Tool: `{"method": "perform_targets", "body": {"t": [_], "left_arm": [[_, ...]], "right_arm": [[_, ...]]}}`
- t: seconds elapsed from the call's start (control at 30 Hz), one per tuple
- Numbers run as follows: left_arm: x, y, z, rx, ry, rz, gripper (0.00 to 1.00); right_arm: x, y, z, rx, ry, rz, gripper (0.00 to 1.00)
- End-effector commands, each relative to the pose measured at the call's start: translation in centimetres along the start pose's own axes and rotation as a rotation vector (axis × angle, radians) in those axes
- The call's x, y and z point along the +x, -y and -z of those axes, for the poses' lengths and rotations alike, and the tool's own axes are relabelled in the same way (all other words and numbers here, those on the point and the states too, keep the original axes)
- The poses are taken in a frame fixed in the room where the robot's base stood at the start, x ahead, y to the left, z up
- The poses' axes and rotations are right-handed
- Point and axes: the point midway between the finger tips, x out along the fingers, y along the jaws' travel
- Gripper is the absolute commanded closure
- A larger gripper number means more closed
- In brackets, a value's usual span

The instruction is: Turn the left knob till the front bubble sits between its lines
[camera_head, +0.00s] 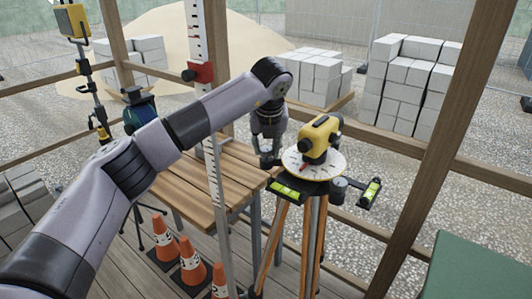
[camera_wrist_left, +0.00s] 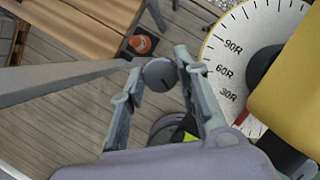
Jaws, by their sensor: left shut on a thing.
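The left knob (camera_wrist_left: 160,74) is a round grey knob with a dark pointer line on its face. My left gripper (camera_wrist_left: 163,68) has its two fingers on either side of it, shut on it. In the head view the left gripper (camera_head: 269,160) reaches down at the left edge of the round dial (camera_head: 326,169) and mostly hides the knob. The front vial (camera_head: 286,191) is a yellow-green level on a black bracket in front of the dial; its bubble is too small to place against the lines. My right gripper is not in view.
A yellow instrument (camera_head: 320,137) stands on the dial, on a wooden tripod (camera_head: 314,235). A second vial (camera_head: 372,191) and a dark knob (camera_head: 338,188) are on the right. A wooden table (camera_head: 190,178), a measuring staff (camera_head: 214,180) and orange cones (camera_head: 192,262) stand left of the tripod.

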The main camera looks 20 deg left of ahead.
Motion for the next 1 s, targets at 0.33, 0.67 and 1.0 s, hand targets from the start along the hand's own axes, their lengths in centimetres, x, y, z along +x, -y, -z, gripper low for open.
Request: {"method": "perform_targets", "body": {"t": [0.33, 0.67, 1.0], "left_arm": [[0.0, 0.1, 0.0, -0.166, 0.001, -0.068, 0.99], [-0.1, 0.2, -0.1, -0.211, 0.0, -0.086, 0.99], [-0.1, 0.2, -0.1, -0.21, 0.0, -0.085, 0.7]], "right_arm": [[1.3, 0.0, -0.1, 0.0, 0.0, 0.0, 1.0], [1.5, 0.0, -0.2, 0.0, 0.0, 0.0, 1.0], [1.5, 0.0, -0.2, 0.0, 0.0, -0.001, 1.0]]}}
